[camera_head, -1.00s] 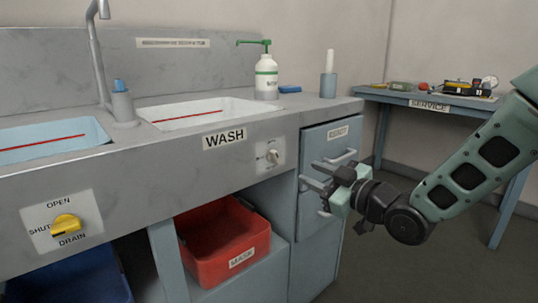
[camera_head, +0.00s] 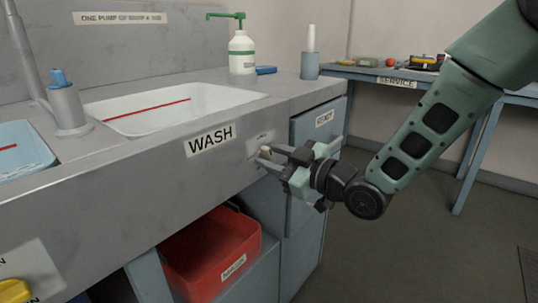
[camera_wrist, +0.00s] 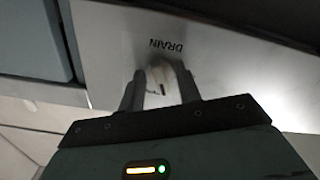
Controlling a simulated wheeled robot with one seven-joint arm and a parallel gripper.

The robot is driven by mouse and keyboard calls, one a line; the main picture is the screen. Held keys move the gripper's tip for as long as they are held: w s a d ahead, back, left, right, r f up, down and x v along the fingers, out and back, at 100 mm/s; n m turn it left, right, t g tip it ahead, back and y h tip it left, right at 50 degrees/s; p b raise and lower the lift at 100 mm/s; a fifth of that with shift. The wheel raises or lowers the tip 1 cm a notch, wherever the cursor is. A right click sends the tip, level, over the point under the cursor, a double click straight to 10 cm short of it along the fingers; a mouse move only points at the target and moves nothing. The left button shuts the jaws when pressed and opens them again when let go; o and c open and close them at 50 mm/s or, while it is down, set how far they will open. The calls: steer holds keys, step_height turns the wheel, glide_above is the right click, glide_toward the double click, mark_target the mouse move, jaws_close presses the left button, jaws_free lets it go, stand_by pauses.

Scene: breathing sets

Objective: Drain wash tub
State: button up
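The white wash tub (camera_head: 185,108), with a red line across it, is set in the grey counter behind the WASH label (camera_head: 209,140). Its water level cannot be told. The pale wash drain knob is on the front panel right of that label, mostly hidden by my gripper (camera_head: 267,157) in the head view. In the wrist view, the knob (camera_wrist: 160,80) sits between the two fingers of my gripper (camera_wrist: 160,75), below the word DRAIN. The fingers are apart, one on each side of the knob; I cannot tell whether they touch it.
A blue tub (camera_head: 22,160) and a yellow knob (camera_head: 14,291) are at the left. A faucet base (camera_head: 67,110), a soap bottle (camera_head: 242,55) and a blue-grey holder (camera_head: 310,66) stand on the counter. A red bin (camera_head: 205,258) is below. A service table (camera_head: 360,72) is behind right.

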jaws_close()
steer(key=shift+f+b, duration=0.1)
steer(key=shift+b, duration=0.3)
steer(key=shift+f+n+b, duration=0.1)
steer(key=shift+n+b, duration=0.65)
steer(key=shift+n, duration=0.05)
steer(key=n+b, duration=0.3)
steer(key=shift+b, duration=0.4)
steer(key=n+b, duration=0.3)
steer(key=b, duration=0.1)
steer(key=shift+n, duration=0.3)
steer(key=shift+r, duration=0.2)
